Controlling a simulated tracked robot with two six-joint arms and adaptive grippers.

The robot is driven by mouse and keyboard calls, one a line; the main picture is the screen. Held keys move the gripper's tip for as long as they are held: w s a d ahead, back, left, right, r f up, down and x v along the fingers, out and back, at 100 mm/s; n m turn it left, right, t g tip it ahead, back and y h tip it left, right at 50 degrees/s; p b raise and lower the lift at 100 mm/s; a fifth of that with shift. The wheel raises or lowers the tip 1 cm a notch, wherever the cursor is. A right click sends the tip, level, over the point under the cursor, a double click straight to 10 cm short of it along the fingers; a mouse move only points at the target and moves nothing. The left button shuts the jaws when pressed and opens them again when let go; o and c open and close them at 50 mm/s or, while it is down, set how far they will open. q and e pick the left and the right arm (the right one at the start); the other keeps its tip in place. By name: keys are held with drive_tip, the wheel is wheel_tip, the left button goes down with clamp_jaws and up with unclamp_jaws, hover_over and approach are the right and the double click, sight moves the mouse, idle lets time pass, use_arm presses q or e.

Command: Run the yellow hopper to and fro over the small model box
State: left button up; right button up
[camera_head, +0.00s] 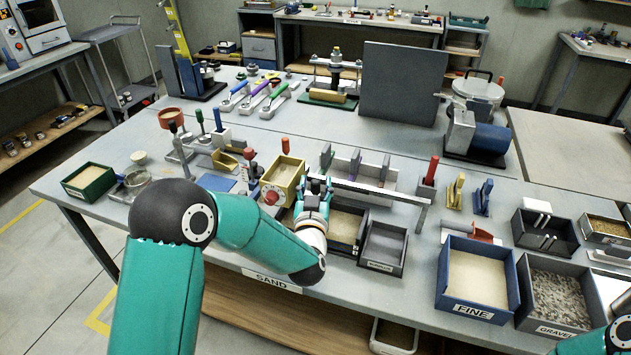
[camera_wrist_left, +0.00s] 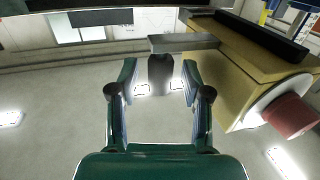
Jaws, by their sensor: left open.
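The yellow hopper (camera_head: 283,178), an open-topped yellow box with pale sand in it and a red knob on its near side, stands on the table left of my left gripper (camera_head: 317,186). In the left wrist view the hopper (camera_wrist_left: 222,62) fills the right side. There my left gripper (camera_wrist_left: 158,76) is open; a dark post under a grey bar shows between its fingers, and I cannot tell if they touch it. A dark box with pale sand (camera_head: 344,225), seemingly the small model box, lies just right of my wrist, partly hidden by it. My right gripper is out of view.
A long grey bar (camera_head: 380,192) runs above the back of the dark box. A dark box labelled surplus (camera_head: 383,246) stands to its right. Blue FINE (camera_head: 475,281) and dark GRAVEL (camera_head: 560,293) bins stand farther right. Several upright-handled tools stand close left of the hopper.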

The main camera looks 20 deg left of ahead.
use_arm(q)
drive_tip(key=shift+w, duration=0.2)
drive_tip(key=shift+c, duration=0.3)
clamp_jaws()
